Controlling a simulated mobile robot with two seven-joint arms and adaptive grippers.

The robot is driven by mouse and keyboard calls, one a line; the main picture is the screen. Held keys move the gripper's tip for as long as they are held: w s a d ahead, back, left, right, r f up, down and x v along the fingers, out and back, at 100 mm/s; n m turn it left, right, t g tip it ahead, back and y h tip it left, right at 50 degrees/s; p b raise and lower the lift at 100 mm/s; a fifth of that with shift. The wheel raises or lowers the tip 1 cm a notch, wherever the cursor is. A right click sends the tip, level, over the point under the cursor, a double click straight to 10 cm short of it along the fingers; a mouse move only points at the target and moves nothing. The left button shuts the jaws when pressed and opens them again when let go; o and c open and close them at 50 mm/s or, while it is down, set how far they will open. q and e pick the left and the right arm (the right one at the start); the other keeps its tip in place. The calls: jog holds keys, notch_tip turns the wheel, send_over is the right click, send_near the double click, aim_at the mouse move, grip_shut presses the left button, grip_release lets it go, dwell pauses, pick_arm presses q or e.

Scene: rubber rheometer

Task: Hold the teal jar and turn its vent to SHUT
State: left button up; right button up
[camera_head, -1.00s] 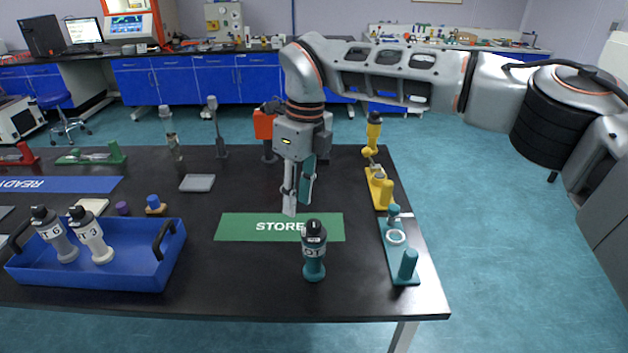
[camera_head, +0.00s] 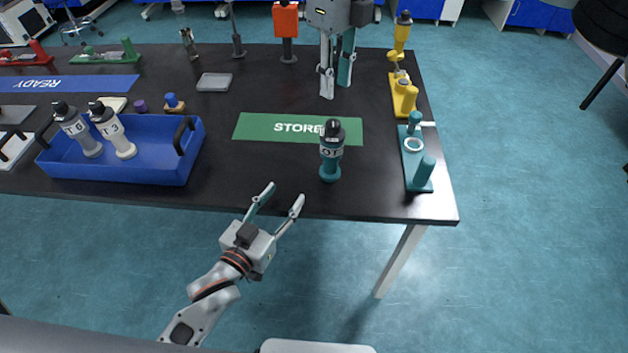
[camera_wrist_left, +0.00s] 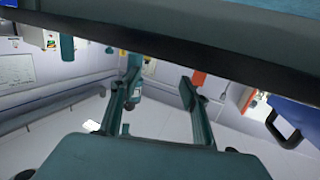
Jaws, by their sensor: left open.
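The teal jar (camera_head: 330,166) stands upright near the table's front edge, just in front of the green STORE mat (camera_head: 250,128). It has a black top and a pale label; its vent setting is too small to read. My left gripper (camera_head: 285,194) is open and empty, at the front edge of the table, left of the jar and apart from it. In the left wrist view, the jar (camera_wrist_left: 134,80) appears upside down between the fingers, farther off. My right gripper (camera_head: 336,90) hangs behind the STORE mat, fingers apart, with nothing visible between them.
A blue tray (camera_head: 120,170) with two grey-and-white bottles stands at the left. A teal fixture (camera_head: 416,165) and a yellow one (camera_head: 402,95) line the right edge. A grey square plate (camera_head: 214,82) lies behind. The table between tray and jar is clear.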

pick_arm(q)
jog(key=m+h, duration=0.1)
jog(key=h, duration=0.1)
send_near(327, 165)
jog(key=shift+t, duration=0.3)
jog(key=x, duration=0.4)
jog(key=shift+w+d+f, duration=0.1)
jog(key=shift+f, duration=0.25)
jog(key=shift+x, duration=3.7)
